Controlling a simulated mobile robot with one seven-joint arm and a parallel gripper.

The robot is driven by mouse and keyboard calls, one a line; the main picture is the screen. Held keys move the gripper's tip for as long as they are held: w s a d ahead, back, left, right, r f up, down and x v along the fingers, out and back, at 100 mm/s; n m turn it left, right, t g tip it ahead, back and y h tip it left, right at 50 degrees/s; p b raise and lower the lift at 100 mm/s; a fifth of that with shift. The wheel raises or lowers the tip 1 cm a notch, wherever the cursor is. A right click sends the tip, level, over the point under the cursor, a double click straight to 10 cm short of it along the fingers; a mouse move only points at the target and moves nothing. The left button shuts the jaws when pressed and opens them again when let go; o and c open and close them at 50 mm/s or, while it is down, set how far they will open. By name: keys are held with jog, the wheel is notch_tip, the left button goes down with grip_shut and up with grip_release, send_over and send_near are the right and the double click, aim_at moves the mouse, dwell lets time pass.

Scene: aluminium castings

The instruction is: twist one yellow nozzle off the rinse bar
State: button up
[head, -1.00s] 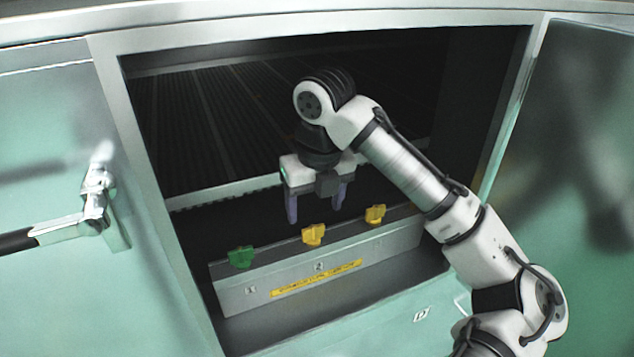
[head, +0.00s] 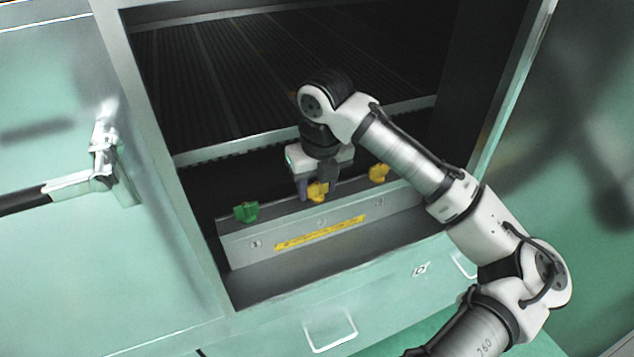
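The grey rinse bar (head: 300,240) with a yellow label strip lies inside the open cabinet. One green nozzle (head: 246,211) is at its left end, with one yellow nozzle (head: 318,192) in the middle and another yellow nozzle (head: 378,173) toward the right. My gripper (head: 317,188) points down over the middle yellow nozzle, with one finger to its left and one at its right. The fingers look close to its sides, but whether they touch it cannot be made out. Part of this nozzle is hidden behind the gripper.
A ribbed dark rack (head: 230,90) with a pale front edge lies behind the bar. The cabinet's left frame (head: 165,150) and the open left door with its latch handle (head: 105,160) flank the opening. A drawer front with a handle (head: 330,330) is below.

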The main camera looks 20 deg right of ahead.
jog(key=c, duration=0.5)
jog(key=o, duration=1.1)
jog(key=shift+r, duration=0.1)
